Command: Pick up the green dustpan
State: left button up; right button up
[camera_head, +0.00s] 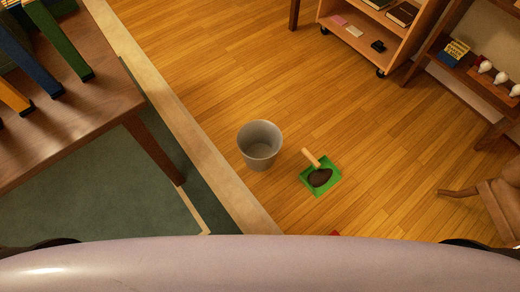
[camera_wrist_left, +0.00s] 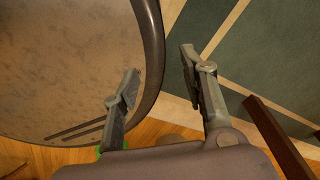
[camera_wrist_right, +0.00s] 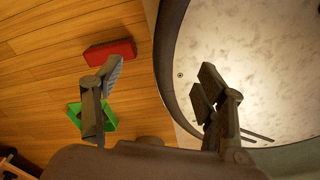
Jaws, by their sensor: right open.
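The green dustpan (camera_head: 333,174) lies on the wood floor in the head view, right of the grey bin. A dark oval patch (camera_head: 320,178) lies in its pan; I cannot tell what it is. Its light wooden handle (camera_head: 311,158) points up and left. In the right wrist view the dustpan (camera_wrist_right: 109,120) shows below, partly hidden behind a finger. My right gripper (camera_wrist_right: 158,78) is open and empty, apart from the dustpan. My left gripper (camera_wrist_left: 160,82) is open and empty, with only a sliver of green near its left finger. Neither gripper shows in the head view.
A grey bin (camera_head: 260,146) stands close left of the dustpan. A red block (camera_wrist_right: 110,52) lies on the floor near it. A desk (camera_head: 75,115) is at left, shelves (camera_head: 392,38) at upper right, a brown chair (camera_head: 497,200) at right. The floor (camera_head: 215,65) beyond is clear.

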aim_at(322, 174)
jog(key=z, duration=0.85)
